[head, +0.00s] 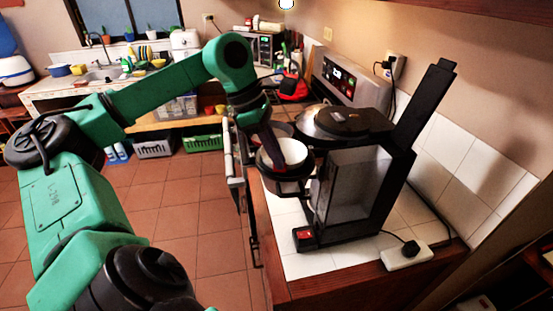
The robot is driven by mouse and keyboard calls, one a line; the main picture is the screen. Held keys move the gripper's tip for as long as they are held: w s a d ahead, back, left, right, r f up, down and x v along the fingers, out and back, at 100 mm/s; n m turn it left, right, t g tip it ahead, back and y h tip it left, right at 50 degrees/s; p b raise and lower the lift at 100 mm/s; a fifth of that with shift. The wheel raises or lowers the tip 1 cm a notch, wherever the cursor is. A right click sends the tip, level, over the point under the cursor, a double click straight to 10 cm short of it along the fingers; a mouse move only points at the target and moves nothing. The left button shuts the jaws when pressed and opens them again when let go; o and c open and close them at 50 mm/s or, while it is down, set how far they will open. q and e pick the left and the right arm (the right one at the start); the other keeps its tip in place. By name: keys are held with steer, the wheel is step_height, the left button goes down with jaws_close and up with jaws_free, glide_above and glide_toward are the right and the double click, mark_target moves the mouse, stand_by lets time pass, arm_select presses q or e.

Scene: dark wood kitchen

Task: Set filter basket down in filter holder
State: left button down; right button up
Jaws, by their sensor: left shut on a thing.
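The coffee maker (345,190) stands on the white tiled counter, its black lid on top and a clear tank at the front. Its black filter holder (290,187) sticks out at the left side. The filter basket (294,151), dark-rimmed with a pale inside, is at the mouth of the holder. I cannot tell whether it rests in the holder or is held just above. My left gripper (268,140) reaches in from the upper left and is shut on the basket's near left side, hiding part of it. My right gripper is not in view.
A power strip (407,256) with a plug lies at the counter's right. A grey control panel (345,82) is behind the coffee maker. The counter's left edge and a rail are close below my left gripper. The tiled floor (170,220) to the left is clear.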

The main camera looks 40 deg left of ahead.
arm_select(q)
steer(key=shift+w+f+b, duration=0.15)
steer(key=shift+f+b, duration=0.2)
steer(key=c, duration=1)
jaws_free()
steer(key=shift+r, duration=0.1)
steer(key=shift+r, duration=0.1)
steer(key=shift+r+p, duration=0.45)
steer(key=shift+p, duration=0.2)
steer(key=v, duration=1.1)
steer(key=shift+r+p, duration=0.25)
steer(key=shift+p, duration=0.2)
steer(key=shift+a, duration=0.1)
